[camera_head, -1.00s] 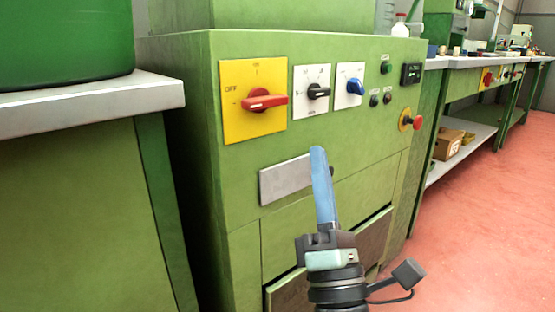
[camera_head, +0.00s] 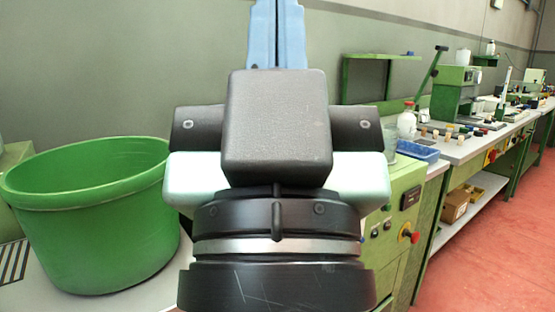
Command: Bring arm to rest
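My gripper (camera_head: 277,22) is raised close in front of the camera and points up. Its two blue fingers lie side by side with only a thin dark line between them, and nothing shows held. The fingertips are at or past the top edge of the picture. The dark wrist and gripper body fill the middle of the view and hide much of the green machine (camera_head: 404,187) behind. My gripper touches nothing that I can see.
A large green tub (camera_head: 95,225) stands on a light worktop at left. At right, a long workbench (camera_head: 462,150) carries a blue tray (camera_head: 416,150), a white bottle (camera_head: 407,122) and several small stoppers. Red floor (camera_head: 480,265) is open at lower right.

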